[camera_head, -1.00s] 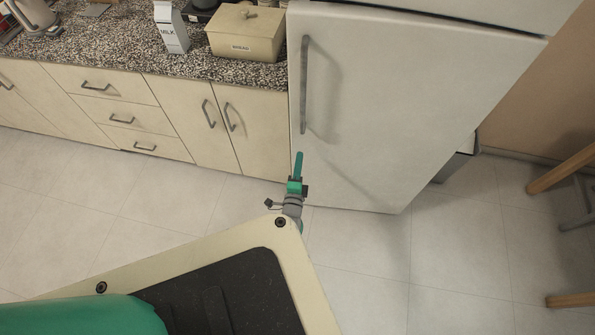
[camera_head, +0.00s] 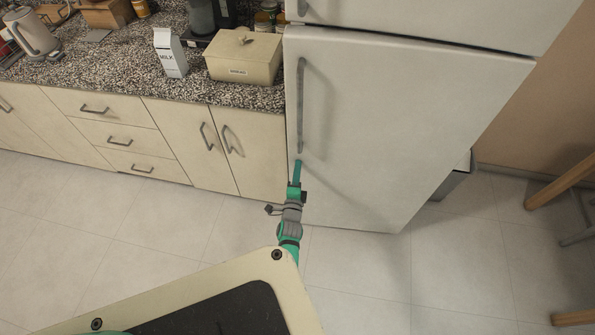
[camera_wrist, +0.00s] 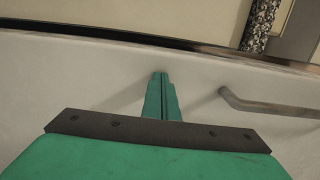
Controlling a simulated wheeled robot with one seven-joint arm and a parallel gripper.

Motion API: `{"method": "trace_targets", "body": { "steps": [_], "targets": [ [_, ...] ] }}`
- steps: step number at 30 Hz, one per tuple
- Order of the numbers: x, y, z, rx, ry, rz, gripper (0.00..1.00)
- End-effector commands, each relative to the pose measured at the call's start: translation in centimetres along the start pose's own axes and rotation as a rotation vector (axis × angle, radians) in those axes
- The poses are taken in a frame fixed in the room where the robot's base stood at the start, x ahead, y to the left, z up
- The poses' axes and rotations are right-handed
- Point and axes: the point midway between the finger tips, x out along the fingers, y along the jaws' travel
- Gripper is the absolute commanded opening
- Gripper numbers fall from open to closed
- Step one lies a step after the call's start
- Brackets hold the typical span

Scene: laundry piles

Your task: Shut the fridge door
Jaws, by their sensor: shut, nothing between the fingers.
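The lower fridge door (camera_head: 385,130) is white and stands to the right of the counter, with a grey vertical handle (camera_head: 302,105) near its left edge. It looks closed or nearly closed; I cannot tell whether a small gap is left. My gripper (camera_head: 297,164) is shut and empty, just below the handle's lower end by the door's left edge. In the wrist view the green fingertips (camera_wrist: 161,76) point at the white door face (camera_wrist: 60,85), with the handle (camera_wrist: 268,107) to their right. The tips are at or very near the door; contact is unclear.
The upper fridge door (camera_head: 440,22) is above. A granite counter (camera_head: 130,80) with a milk carton (camera_head: 170,55) and a bread box (camera_head: 243,58) is on the left, above drawers and cupboards. Wooden legs (camera_head: 560,182) stand at the right. The tiled floor (camera_head: 180,225) is clear.

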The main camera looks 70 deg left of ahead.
Motion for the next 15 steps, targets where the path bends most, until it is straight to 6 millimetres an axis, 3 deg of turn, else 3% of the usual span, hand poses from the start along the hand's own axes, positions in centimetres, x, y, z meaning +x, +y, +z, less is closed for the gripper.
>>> {"method": "trace_targets", "body": {
  "steps": [7,15],
  "targets": [
    [4.1,-0.1,0.2,0.000,-0.002,-0.001,0.00],
    [6.0,-0.1,0.1,-0.003,-0.001,0.004,0.00]
  ]
}}
